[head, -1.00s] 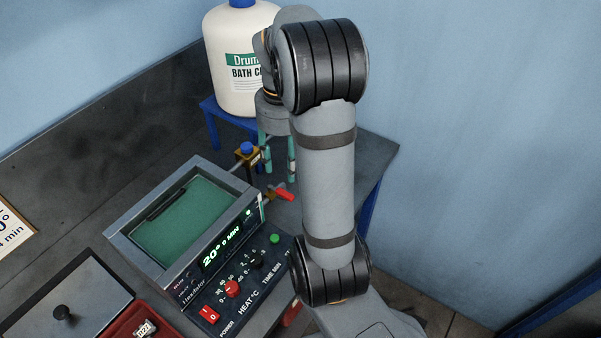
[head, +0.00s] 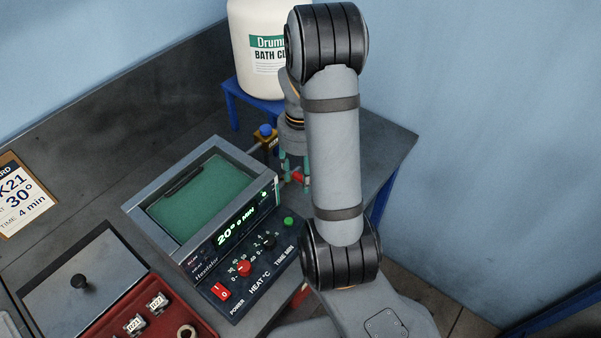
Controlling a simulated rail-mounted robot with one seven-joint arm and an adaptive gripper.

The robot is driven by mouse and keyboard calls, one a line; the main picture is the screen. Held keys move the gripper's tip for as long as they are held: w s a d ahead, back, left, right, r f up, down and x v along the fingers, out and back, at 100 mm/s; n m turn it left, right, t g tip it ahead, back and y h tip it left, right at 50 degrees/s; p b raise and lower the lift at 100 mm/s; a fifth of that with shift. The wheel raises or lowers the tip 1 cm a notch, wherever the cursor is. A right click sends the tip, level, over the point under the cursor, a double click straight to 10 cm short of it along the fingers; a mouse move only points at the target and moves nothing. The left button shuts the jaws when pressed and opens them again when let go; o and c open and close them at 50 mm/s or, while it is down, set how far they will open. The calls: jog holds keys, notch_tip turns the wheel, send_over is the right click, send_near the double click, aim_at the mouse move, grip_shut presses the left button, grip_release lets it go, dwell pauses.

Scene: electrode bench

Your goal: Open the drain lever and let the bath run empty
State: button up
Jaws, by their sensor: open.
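The bath (head: 143,208) is a grey-framed tank on the bench, with green liquid showing inside. Its display reads 20° and 0 MIN. The red drain lever (head: 298,177) sticks out at the bath's right side, near the back corner of the front panel. My gripper (head: 295,177) points down with its teal fingers open at the red lever. The lever shows between or just behind the fingers; I cannot tell whether they touch it. My arm hides part of the area to the right of the lever.
A brass valve with a blue knob (head: 265,131) stands close behind my gripper. A white drum (head: 262,50) sits on a blue stand behind. A red tray (head: 122,318) and a lidded grey box (head: 68,285) lie at left front. A card (head: 24,195) reads 30° and 4 min.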

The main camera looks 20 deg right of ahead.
jog(key=shift+c, duration=0.4)
grip_shut()
dwell(0.5)
